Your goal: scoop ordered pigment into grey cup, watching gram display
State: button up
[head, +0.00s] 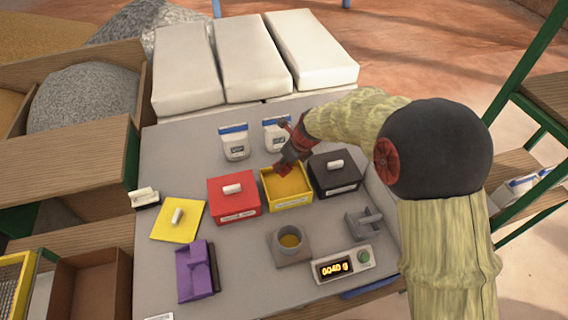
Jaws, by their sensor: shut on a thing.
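The grey cup (290,240) stands upright on a grey scale plate (276,257) and has some yellow pigment in it. The gram display (335,269) appears to read 0040 g. A yellow bin (290,204) stands open, filled with yellow pigment (288,184). My gripper (283,168) is over the back of this bin, shut on what seems to be a scoop. The scoop is mostly hidden by my gripper, and I cannot tell its load. A yellow lid (167,224) with a white handle lies on the table at the left.
A closed red bin (236,208) and a closed black bin (336,187) flank the yellow one. White containers (234,147) stand behind. A purple object (194,282) lies front left, and a grey holder (363,229) stands right of the cup. White sacks (254,82) border the table's back.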

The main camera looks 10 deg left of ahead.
jog(key=shift+s+d+f+b, duration=0.1)
jog(key=shift+d+f+b, duration=0.05)
jog(key=shift+f+b, duration=1.7)
jog(key=shift+s+d+f+b, duration=0.1)
jog(key=shift+f+b, duration=1.65)
jog(key=shift+b, duration=0.2)
jog(key=shift+s+d+r+p, duration=0.15)
jog(key=shift+r+p, duration=0.05)
jog(key=shift+p, duration=0.55)
jog(key=h+p, duration=0.1)
jog(key=s+d+f+g+p, duration=0.1)
jog(key=p, duration=0.1)
jog(key=shift+d+f+h, duration=0.2)
jog(key=shift+d+h, duration=0.1)
jog(key=shift+h, duration=0.1)
jog(key=shift+p, duration=1)
jog(key=g+h+p, duration=0.1)
jog(key=p, duration=0.2)
jog(key=shift+w+a+p, duration=0.1)
jog(key=shift+a+p, duration=0.05)
jog(key=shift+p, duration=0.2)
